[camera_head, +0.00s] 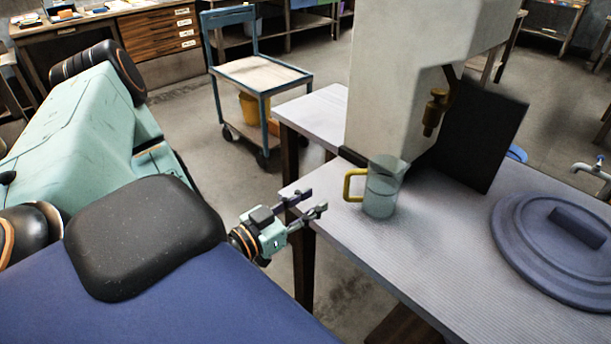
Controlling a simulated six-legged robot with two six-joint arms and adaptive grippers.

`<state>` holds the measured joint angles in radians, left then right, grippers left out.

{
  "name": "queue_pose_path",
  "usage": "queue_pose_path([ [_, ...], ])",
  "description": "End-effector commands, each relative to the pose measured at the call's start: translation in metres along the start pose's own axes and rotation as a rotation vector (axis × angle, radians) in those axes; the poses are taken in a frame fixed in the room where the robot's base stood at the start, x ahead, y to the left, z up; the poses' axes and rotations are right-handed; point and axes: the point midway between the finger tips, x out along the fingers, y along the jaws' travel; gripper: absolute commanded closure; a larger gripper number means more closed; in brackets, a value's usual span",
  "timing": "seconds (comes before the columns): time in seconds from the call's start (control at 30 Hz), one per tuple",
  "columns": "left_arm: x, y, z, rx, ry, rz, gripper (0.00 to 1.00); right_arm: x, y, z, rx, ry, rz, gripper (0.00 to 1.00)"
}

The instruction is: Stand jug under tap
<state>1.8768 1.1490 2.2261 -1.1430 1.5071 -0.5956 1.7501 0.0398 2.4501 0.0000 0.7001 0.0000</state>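A clear jug (383,188) with a yellow handle stands upright on the grey table (440,250), close to the front of a pale block-shaped dispenser (390,90). Its handle points left, towards my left gripper. The brass tap (435,112) sticks out from the dispenser, higher than the jug and to its right. My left gripper (307,202) is open and empty at the table's left edge, left of the jug and apart from it. My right gripper is not in view.
A dark upright panel (482,135) stands right of the tap. A round blue-grey lid (555,245) lies on the table at the right. A cart (260,75) stands on the floor behind. The table's front middle is clear.

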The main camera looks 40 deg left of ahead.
Motion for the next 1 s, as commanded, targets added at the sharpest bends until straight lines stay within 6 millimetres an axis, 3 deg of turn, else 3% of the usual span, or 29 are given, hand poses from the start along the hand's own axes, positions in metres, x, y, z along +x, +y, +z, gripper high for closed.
queue_pose_path([
  [0.47, -0.008, 0.002, 0.003, -0.033, -0.014, 0.007, 0.66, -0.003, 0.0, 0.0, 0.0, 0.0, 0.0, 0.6],
  [0.67, -0.015, 0.004, 0.053, -0.223, -0.262, -0.041, 0.66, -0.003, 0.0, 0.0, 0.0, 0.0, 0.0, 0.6],
  [0.87, -0.033, 0.037, 0.106, -0.382, -0.586, -0.059, 0.66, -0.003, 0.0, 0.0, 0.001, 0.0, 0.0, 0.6],
  [1.0, -0.06, 0.068, 0.138, -0.455, -0.837, -0.08, 0.66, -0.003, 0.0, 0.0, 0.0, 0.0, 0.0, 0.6],
])
